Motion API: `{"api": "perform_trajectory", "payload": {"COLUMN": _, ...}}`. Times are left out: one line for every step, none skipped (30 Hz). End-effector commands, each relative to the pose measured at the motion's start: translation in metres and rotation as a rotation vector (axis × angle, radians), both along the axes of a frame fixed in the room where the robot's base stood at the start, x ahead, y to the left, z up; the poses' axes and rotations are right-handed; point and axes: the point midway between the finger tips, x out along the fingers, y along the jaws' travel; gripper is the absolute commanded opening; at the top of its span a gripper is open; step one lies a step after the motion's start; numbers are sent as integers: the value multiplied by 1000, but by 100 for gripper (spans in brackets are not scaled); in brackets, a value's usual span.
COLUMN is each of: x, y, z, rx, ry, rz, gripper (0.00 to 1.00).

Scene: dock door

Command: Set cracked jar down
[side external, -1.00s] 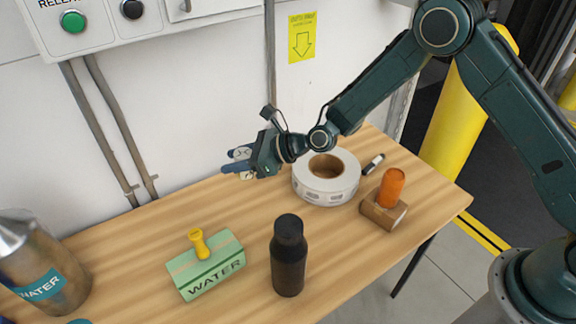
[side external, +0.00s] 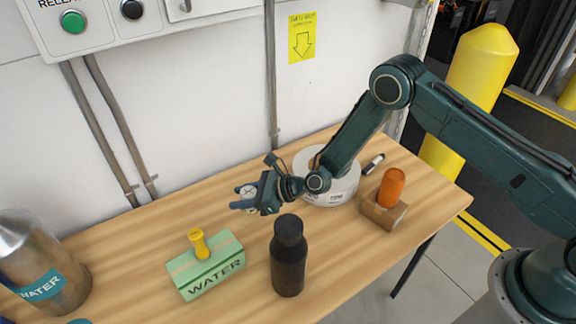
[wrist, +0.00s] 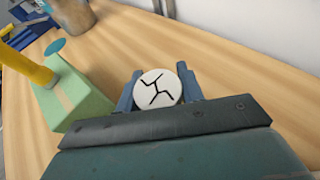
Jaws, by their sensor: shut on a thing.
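The cracked jar (wrist: 158,88) shows in the wrist view as a round white face with black crack lines. It sits between the two blue fingers of my gripper (wrist: 160,92), which is shut on it. In the side view, my gripper (side external: 246,198) holds the jar (side external: 249,191) low over the wooden table (side external: 150,228), behind the black bottle and to the right of the green box. I cannot tell whether the jar touches the table.
A green WATER box (side external: 207,270) with a yellow stamp (side external: 198,243) and a black bottle (side external: 288,262) stand in front. A metal container (side external: 45,265) stands left.

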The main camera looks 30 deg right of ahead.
Motion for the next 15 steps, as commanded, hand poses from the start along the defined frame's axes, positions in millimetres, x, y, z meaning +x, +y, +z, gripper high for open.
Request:
{"api": "perform_trajectory", "payload": {"x": 0, "y": 0, "z": 1, "rx": 2, "ry": -1, "rz": 0, "gripper": 3}}
{"api": "perform_trajectory", "payload": {"x": 0, "y": 0, "z": 0, "rx": 1, "ry": -1, "rz": 0, "gripper": 3}}
{"api": "perform_trajectory", "payload": {"x": 0, "y": 0, "z": -1, "rx": 1, "ry": -1, "rz": 0, "gripper": 3}}
{"api": "perform_trajectory", "payload": {"x": 0, "y": 0, "z": -2, "rx": 1, "ry": -1, "rz": 0, "gripper": 3}}
{"api": "perform_trajectory", "payload": {"x": 0, "y": 0, "z": -3, "rx": 1, "ry": -1, "rz": 0, "gripper": 3}}
{"api": "perform_trajectory", "payload": {"x": 0, "y": 0, "z": -6, "rx": 1, "ry": -1, "rz": 0, "gripper": 3}}
{"api": "perform_trajectory", "payload": {"x": 0, "y": 0, "z": -8, "rx": 1, "ry": -1, "rz": 0, "gripper": 3}}
{"api": "perform_trajectory", "payload": {"x": 0, "y": 0, "z": -11, "rx": 1, "ry": 0, "rz": 0, "gripper": 3}}
{"api": "perform_trajectory", "payload": {"x": 0, "y": 0, "z": -15, "rx": 1, "ry": 1, "rz": 0, "gripper": 3}}
{"api": "perform_trajectory", "payload": {"x": 0, "y": 0, "z": -19, "rx": 1, "ry": 1, "rz": -1, "gripper": 3}}
{"api": "perform_trajectory", "payload": {"x": 0, "y": 0, "z": -21, "rx": 1, "ry": 1, "rz": -1, "gripper": 3}}
{"api": "perform_trajectory", "payload": {"x": 0, "y": 0, "z": -26, "rx": 1, "ry": 1, "rz": -1, "gripper": 3}}
{"api": "perform_trajectory", "payload": {"x": 0, "y": 0, "z": -29, "rx": 1, "ry": 1, "rz": -1, "gripper": 3}}
{"api": "perform_trajectory", "payload": {"x": 0, "y": 0, "z": -31, "rx": 1, "ry": 1, "rz": 0, "gripper": 3}}
{"api": "perform_trajectory", "payload": {"x": 0, "y": 0, "z": -34, "rx": 1, "ry": 1, "rz": 0, "gripper": 3}}
